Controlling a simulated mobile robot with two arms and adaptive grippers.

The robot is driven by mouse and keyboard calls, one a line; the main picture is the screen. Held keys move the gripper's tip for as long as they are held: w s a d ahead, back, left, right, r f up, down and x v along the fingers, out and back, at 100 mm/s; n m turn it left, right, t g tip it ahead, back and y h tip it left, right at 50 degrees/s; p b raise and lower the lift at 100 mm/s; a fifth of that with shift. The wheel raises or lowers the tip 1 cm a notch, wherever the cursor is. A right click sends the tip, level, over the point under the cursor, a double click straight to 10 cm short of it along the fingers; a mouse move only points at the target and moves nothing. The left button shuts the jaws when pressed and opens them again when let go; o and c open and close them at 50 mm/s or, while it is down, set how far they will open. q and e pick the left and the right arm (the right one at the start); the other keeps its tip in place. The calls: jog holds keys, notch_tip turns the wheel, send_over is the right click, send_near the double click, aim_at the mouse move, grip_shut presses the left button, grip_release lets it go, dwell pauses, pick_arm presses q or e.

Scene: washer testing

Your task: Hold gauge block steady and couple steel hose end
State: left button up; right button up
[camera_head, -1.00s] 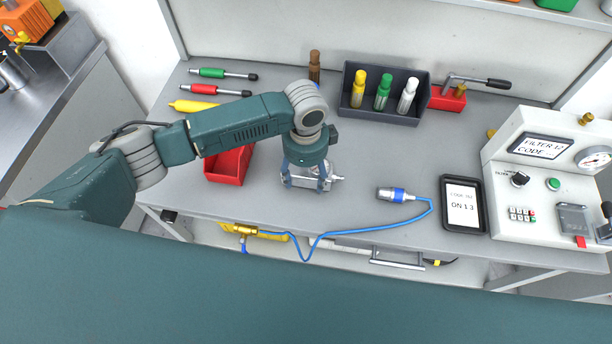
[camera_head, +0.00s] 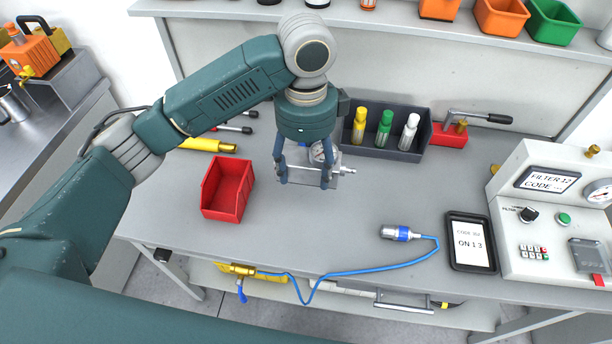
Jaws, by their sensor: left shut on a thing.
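My left gripper (camera_head: 305,182) is shut on the gauge block (camera_head: 318,168), a silver block with a round dial and a side nozzle pointing right. The gripper's fingers hide part of the block. The block appears held above the grey bench. The steel hose end (camera_head: 397,233), a silver cylinder with a blue band, lies on the bench to the right of the block and apart from it. Its blue hose (camera_head: 350,272) loops over the bench's front edge to a yellow valve (camera_head: 236,268) below. My right gripper is not in view.
A red bin (camera_head: 228,190) stands left of the gripper. A dark tray (camera_head: 425,132) with yellow, green and white bottles stands behind. A tablet (camera_head: 471,242) and a filter test console (camera_head: 545,215) stand at right.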

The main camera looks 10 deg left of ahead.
pick_arm(q)
jog(key=shift+r, duration=0.2)
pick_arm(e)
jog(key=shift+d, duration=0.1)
pick_arm(q)
jog(key=shift+f+b, duration=2.5)
jog(key=shift+f, duration=7.25)
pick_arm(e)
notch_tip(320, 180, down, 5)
pick_arm(q)
jog(key=shift+s+f, duration=0.1)
jog(key=shift+f, duration=0.2)
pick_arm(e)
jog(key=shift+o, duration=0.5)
